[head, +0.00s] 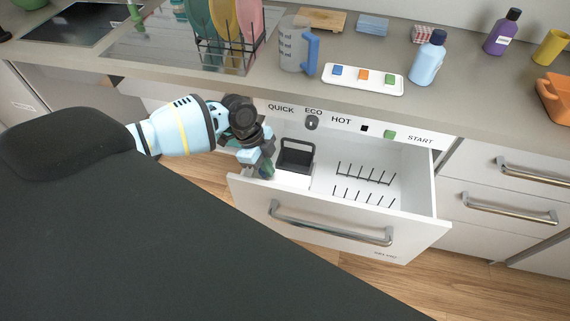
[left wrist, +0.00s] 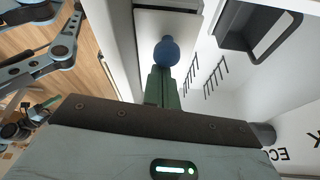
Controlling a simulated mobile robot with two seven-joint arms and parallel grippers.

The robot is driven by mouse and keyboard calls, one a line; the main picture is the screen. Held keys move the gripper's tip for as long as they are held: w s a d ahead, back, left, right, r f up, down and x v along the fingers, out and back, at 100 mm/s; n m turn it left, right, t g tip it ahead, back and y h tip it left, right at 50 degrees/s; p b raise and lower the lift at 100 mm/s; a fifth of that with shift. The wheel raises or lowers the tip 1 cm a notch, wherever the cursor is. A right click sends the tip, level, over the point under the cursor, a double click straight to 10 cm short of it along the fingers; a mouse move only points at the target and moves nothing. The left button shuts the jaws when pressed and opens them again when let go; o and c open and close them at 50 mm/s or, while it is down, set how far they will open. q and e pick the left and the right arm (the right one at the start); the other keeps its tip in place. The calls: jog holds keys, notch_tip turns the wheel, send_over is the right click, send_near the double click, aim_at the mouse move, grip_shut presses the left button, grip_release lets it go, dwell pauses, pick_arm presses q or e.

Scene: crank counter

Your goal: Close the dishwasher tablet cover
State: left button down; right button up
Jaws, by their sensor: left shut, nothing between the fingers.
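The dishwasher drawer (head: 412,204) is pulled out below the counter. At its left inside end, a dark square-framed piece that looks like the tablet cover (head: 297,155) stands raised above a white block (head: 293,180). My left gripper (head: 265,170) is shut and points down just left of the dark piece, apart from it, by the drawer's left end. In the left wrist view its green fingers (left wrist: 163,88) are together, with a round blue shape (left wrist: 167,50) at their tips over a white surface. The dark frame (left wrist: 262,28) shows at upper right.
The drawer front carries a long metal handle (head: 331,235). Black tines (head: 364,174) stand in the drawer. The control strip (head: 350,124) and counter edge lie behind. A measuring jug (head: 294,45), a tray of coloured tablets (head: 362,79) and a plate rack (head: 231,44) stand on the counter.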

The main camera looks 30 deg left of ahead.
pick_arm(q)
jog(key=shift+s+a, duration=0.2)
jog(key=shift+a, duration=0.5)
pick_arm(e)
jog(key=shift+s+d+f, duration=0.15)
jog(key=shift+s+f, duration=0.1)
jog(key=shift+f, duration=0.05)
jog(key=shift+s, duration=0.15)
pick_arm(q)
jog(key=shift+d+r, duration=0.1)
jog(key=shift+d, duration=0.15)
jog(key=d, duration=0.1)
jog(key=d+r+p, duration=0.1)
jog(key=d, duration=0.1)
jog(key=shift+w+d+r, duration=0.2)
jog(key=shift+w, duration=0.05)
jog(key=v, duration=0.9)
pick_arm(e)
jog(key=shift+w+d+r, duration=0.2)
jog(key=shift+w+r, duration=0.3)
jog(key=shift+w+d+r, duration=0.15)
jog(key=shift+w+r, duration=0.35)
pick_arm(q)
jog(key=shift+s, duration=0.1)
